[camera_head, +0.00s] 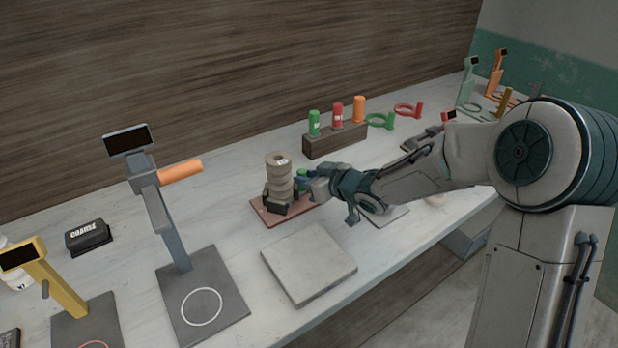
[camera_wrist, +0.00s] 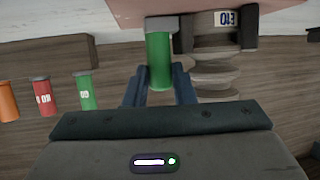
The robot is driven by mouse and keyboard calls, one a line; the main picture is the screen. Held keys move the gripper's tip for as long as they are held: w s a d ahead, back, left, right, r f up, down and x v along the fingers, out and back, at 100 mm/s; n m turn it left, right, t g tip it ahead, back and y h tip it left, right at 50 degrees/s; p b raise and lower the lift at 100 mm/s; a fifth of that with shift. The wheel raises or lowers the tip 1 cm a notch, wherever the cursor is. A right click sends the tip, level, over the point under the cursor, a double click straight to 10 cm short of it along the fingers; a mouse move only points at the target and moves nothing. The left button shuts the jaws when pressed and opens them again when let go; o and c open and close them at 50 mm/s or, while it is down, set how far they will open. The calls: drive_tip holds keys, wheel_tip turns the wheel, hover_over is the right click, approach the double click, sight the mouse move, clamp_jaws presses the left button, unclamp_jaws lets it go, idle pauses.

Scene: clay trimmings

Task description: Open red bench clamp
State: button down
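A dull red base plate (camera_head: 262,212) lies on the bench, with dark clamp jaws (camera_head: 275,207) around the foot of a stack of grey-brown clay rings (camera_head: 279,177). In the wrist view the scene is upside down; the red plate (camera_wrist: 205,8) is at the top, and the stack (camera_wrist: 213,62) carries a label. A green cylinder (camera_wrist: 159,55) with a grey end stands beside the stack. In the head view my gripper (camera_head: 307,180) is just right of the stack, partly hiding the cylinder.
A wooden rack (camera_head: 336,140) with green, red and orange cylinders stands behind. A grey slab (camera_head: 308,262) lies in front of the plate. A grey stand with an orange handle (camera_head: 181,171) is at left. Green and red rings (camera_head: 380,121) lie beyond the rack.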

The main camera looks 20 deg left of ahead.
drive_tip(key=shift+w+d+r+p, duration=0.2)
drive_tip(key=shift+w+d+p, duration=0.1)
drive_tip(key=shift+p, duration=0.2)
drive_tip(key=shift+w+d+f+p, duration=0.15)
drive_tip(key=shift+w+d+p, duration=0.75)
drive_tip(key=shift+w, duration=0.2)
drive_tip(key=c, duration=1.5)
unclamp_jaws()
drive_tip(key=shift+d, duration=0.1)
drive_tip(key=shift+w, duration=0.1)
drive_tip(key=p+v, duration=0.1)
drive_tip(key=v, duration=1.2)
drive_tip(key=shift+s+d+p, duration=0.25)
drive_tip(key=shift+s+p, duration=0.05)
drive_tip(key=shift+s, duration=0.05)
